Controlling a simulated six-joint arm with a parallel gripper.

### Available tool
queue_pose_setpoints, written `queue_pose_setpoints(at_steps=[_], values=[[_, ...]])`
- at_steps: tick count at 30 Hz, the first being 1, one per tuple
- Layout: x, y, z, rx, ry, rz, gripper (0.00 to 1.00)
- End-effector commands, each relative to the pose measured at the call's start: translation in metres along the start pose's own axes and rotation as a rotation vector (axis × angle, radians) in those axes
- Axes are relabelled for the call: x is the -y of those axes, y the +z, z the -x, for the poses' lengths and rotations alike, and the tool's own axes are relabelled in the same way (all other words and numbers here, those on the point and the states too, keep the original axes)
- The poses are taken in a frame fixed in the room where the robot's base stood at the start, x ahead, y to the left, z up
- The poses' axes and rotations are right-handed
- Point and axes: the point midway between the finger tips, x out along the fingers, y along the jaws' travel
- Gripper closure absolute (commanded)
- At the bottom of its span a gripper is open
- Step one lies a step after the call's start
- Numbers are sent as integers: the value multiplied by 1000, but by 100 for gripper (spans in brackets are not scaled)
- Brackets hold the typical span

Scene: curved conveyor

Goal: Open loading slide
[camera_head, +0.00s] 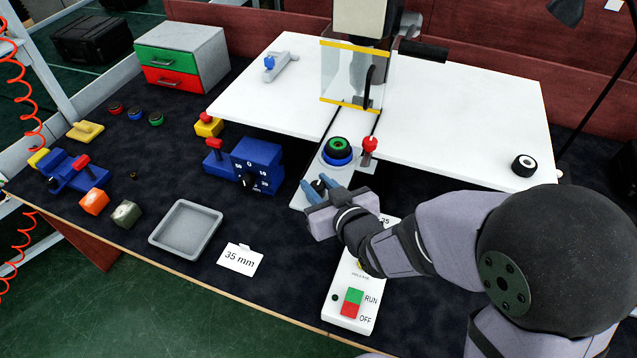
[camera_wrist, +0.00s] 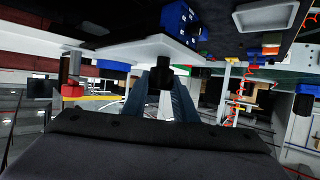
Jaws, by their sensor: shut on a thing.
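The loading slide (camera_head: 304,199) is a light grey plate on rails, at the front of the white machine table. It carries a blue holder (camera_head: 337,157) with a green and black round part (camera_head: 339,147) on it. A red knob (camera_head: 370,145) stands at its right. My gripper (camera_head: 324,187) is at the slide's front end, its blue-grey fingers shut around a black knob (camera_head: 318,186). In the wrist view the black knob (camera_wrist: 160,77) sits between the fingertips, under the slide's pale plate (camera_wrist: 150,48). The fingers hide part of the knob.
A clear guard (camera_head: 345,78) with yellow edges stands behind the slide. The RUN/OFF control box (camera_head: 340,315) lies in front, partly under my arm. A blue dial box (camera_head: 256,165) is left of the slide. A grey tray (camera_head: 186,229) and a "35 mm" card (camera_head: 240,260) lie front left.

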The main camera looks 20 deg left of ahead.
Motion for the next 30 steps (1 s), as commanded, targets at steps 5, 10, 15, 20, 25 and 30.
queue_pose_setpoints(at_steps=[5,10,15,20,25,30], values=[[0,0,0,2,0,0,56],[0,0,0,1,0,0,56],[0,-2,0,-1,0,0,56],[0,-11,4,-3,-1,0,56],[0,-30,11,-6,0,0,56],[0,-53,21,-7,0,1,56]])
